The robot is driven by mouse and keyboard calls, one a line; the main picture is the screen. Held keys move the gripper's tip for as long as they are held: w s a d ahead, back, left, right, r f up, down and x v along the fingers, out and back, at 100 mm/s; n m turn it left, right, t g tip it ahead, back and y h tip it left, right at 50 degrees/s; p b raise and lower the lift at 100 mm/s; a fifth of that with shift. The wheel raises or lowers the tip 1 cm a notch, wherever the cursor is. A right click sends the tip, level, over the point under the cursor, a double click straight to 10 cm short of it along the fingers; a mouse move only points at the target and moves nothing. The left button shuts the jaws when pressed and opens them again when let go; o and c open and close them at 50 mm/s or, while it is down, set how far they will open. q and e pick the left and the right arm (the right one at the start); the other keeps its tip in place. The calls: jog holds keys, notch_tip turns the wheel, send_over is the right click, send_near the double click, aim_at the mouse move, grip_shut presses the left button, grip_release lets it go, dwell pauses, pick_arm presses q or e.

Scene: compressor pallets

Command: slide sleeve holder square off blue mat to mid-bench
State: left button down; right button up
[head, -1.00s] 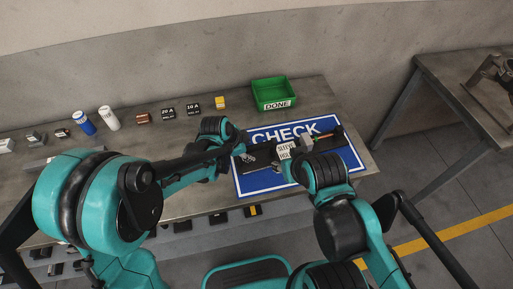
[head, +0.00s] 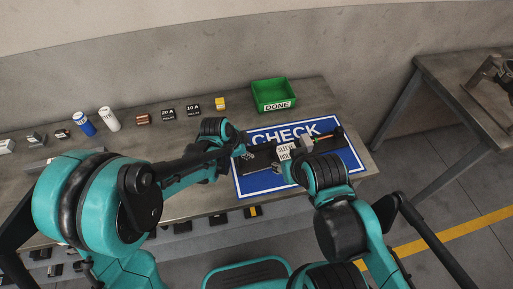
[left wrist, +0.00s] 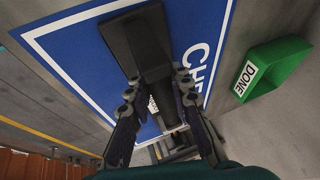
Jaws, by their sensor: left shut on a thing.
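The sleeve holder (head: 262,160) is a dark, flat-based piece with a white label reading SLEEVE HOL, partly covered. It lies over the blue CHECK mat (head: 248,184). My left gripper (head: 246,154) is at its left end, shut on it. In the left wrist view the holder's black plate (left wrist: 127,38) and a dark bar show over the blue mat, between the fingers of my left gripper (left wrist: 157,84). My right gripper (head: 294,168) is at the holder's right side, over the mat; its fingers are mostly hidden by my right arm, so contact is unclear.
A green DONE bin (head: 273,94) stands behind the mat. A separate table (head: 470,95) stands at right.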

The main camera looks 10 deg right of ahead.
pick_arm(q)
jog(key=shift+a, duration=0.1)
jog(key=a, duration=0.8)
jog(key=a+b, duration=0.1)
jog(key=a, duration=1.7)
jog(key=shift+s+f, duration=0.15)
jog(key=shift+s, duration=0.15)
jog(key=c, duration=1.3)
grip_release()
jog(key=shift+w, duration=0.15)
jog(key=v, duration=1.2)
